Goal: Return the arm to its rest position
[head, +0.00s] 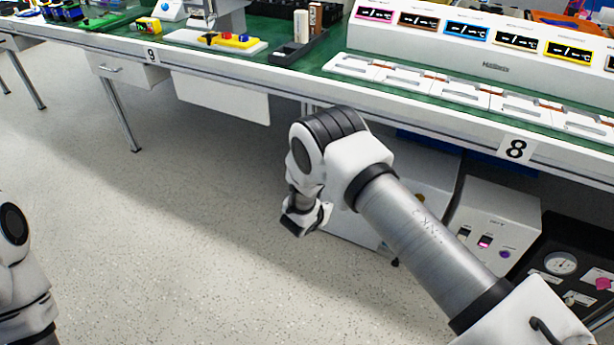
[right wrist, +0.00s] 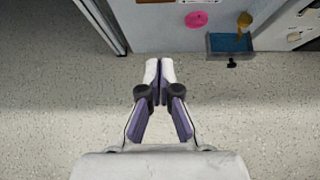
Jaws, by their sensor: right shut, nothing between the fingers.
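My right arm comes in from the lower right in the head view, bends in front of the bench, and its wrist end points down over the floor. My right gripper shows in the right wrist view (right wrist: 158,68), its two fingers together with nothing between them, above the bare floor and apart from the cabinet front. Only a piece of my left arm shows at the left edge of the head view; its gripper is out of frame. A white control box (head: 493,220) with a lit pink switch (head: 485,242) and a purple knob (head: 505,254) stands under the bench.
The green-topped bench (head: 340,50) runs across the back, its front edge close behind my right arm. A black panel with a gauge (head: 561,263) is at the lower right. In the right wrist view a cabinet front has a pink disc (right wrist: 196,19) and a blue tray (right wrist: 230,43). The left floor is clear.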

